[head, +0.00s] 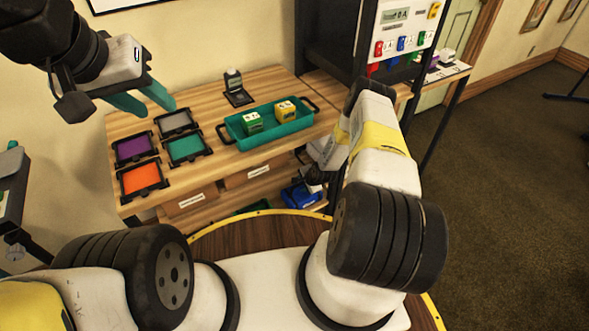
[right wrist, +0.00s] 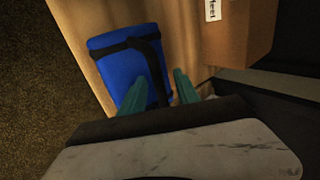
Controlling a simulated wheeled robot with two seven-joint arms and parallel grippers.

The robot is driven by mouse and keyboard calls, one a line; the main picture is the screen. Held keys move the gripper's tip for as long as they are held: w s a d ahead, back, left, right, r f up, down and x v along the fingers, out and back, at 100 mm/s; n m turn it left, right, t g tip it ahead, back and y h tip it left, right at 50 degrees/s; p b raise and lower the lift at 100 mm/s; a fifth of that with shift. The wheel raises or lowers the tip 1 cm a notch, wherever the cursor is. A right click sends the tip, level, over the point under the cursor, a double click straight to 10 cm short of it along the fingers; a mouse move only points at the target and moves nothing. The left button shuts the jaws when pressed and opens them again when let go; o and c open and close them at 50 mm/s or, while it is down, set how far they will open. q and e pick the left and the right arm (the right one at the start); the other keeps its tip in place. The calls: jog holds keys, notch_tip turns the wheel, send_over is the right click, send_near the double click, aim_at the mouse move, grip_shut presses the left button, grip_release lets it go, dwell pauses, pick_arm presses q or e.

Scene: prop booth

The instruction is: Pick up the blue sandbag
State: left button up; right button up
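The blue sandbag (right wrist: 116,66) has a black strap across it and lies on a wooden surface in the right wrist view. In the head view a blue patch (head: 298,197) on the lower shelf looks like the same bag, partly hidden by my right arm. My right gripper (right wrist: 160,88) is open. Its left finger overlaps the bag's lower right part in the picture, and its right finger is beside the bag. I cannot tell whether they touch it. My left gripper (head: 147,98) is open and empty, raised above the table's left end.
The wooden table (head: 215,110) carries purple (head: 134,148), orange (head: 141,179), grey and teal framed pads, plus a teal tray (head: 290,125) with green and yellow blocks. A cardboard box (right wrist: 238,35) stands right of the bag. Open carpet (head: 500,200) lies to the right.

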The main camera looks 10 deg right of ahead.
grip_shut()
dwell(0.8)
dwell(0.5)
jog(key=shift+w+r, duration=0.1)
jog(key=shift+w, duration=0.05)
